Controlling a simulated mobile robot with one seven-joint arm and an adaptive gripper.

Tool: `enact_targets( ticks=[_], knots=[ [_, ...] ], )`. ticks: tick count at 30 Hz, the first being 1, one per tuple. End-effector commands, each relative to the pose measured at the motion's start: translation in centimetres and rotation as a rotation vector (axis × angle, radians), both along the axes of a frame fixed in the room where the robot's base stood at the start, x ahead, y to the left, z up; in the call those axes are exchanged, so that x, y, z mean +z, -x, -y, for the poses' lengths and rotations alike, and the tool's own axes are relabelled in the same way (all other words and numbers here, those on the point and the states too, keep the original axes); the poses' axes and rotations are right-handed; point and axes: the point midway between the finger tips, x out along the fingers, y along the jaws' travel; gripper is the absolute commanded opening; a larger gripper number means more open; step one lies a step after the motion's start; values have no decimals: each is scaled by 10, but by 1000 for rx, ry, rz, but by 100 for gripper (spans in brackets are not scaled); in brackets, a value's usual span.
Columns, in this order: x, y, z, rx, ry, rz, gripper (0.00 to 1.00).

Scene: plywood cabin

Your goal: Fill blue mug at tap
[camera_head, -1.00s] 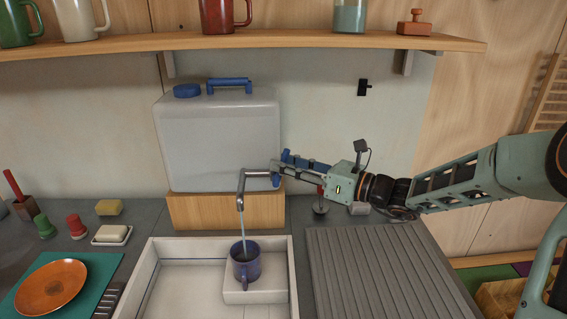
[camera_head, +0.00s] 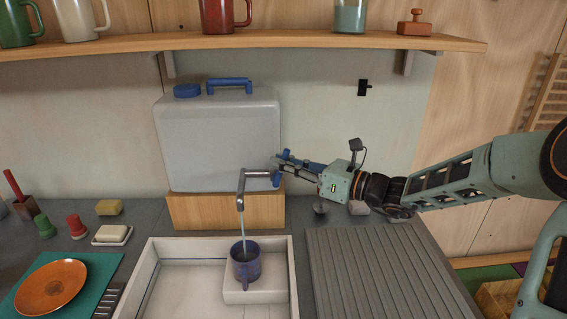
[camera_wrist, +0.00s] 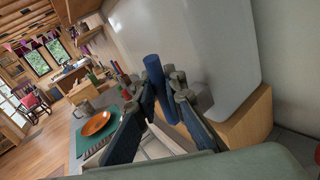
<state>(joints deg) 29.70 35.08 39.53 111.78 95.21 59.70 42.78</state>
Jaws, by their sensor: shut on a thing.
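The blue mug (camera_head: 245,268) stands upright on a white block in the sink, its handle toward the front. A thin stream of water (camera_head: 243,229) runs from the metal tap (camera_head: 241,188) into the mug; the water level is too small to tell. My gripper (camera_head: 279,170) is at the right side of the tap, shut on its blue lever. The wrist view shows the blue lever (camera_wrist: 156,78) between the fingers of my gripper (camera_wrist: 160,96). The fingers partly hide the lever.
A grey water container (camera_head: 218,140) stands on a wooden block (camera_head: 225,211) behind the sink (camera_head: 153,268). A ribbed draining board (camera_head: 375,270) lies right of the sink. An orange plate (camera_head: 50,287) is at left. A shelf (camera_head: 270,40) with mugs hangs above.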

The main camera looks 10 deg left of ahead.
Motion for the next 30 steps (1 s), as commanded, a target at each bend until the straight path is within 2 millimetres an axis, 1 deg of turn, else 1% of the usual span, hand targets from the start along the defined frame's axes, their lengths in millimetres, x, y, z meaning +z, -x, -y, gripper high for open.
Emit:
enact_targets(
  ticks=[5,9,15,18,28,29,30],
  knots=[
    [4,1,-2,0,31,8,0],
    [8,3,-8,2,112,28,0],
    [6,5,-16,3,240,62,0],
    [4,5,-18,0,275,71,0],
    [2,5,-18,1,286,73,0],
    [2,5,-18,1,286,74,13],
    [2,5,-18,1,286,73,18]
  ],
)
